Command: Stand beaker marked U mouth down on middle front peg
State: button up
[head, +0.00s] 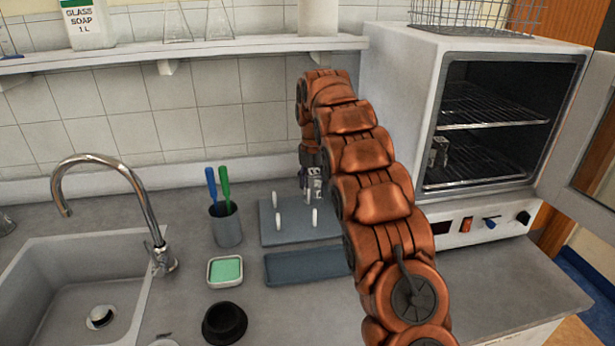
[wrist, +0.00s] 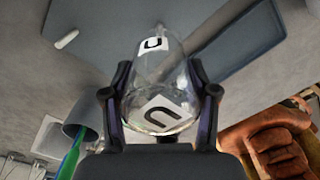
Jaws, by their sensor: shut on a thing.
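The clear glass beaker marked U (wrist: 160,85) is between the two dark fingers of my gripper (wrist: 160,95), which is shut on it in the wrist view. Two white labels with a black U show on it. I cannot tell clearly which way its mouth points. The blue-grey peg board (head: 275,236) lies on the counter with several upright white pegs; one peg (head: 279,222) stands at its front left. In the head view my gripper (head: 313,180) is over the back right of the board, partly hidden by my arm. Some of the board and any peg behind the beaker are hidden.
A dark cup with a blue and a green handle (head: 226,226) stands left of the board. A flat blue-grey tray (head: 300,268) lies in front of it. A green-filled dish (head: 225,270) and black bowl (head: 224,322) are front left. An open oven (head: 400,110) stands right.

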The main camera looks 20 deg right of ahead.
aim_at(314, 210)
jog(key=shift+s+f+b, duration=0.1)
jog(key=shift+f+b, duration=0.25)
jog(key=shift+f, duration=2.65)
jog(key=shift+f+b, duration=1.1)
jog(key=shift+f, duration=0.5)
jog(key=shift+f, duration=0.4)
jog(key=o, duration=1.4)
jog(key=shift+c, duration=0.2)
notch_tip(314, 210, up, 11)
jog(key=shift+f, duration=0.15)
jog(key=shift+r, duration=0.7)
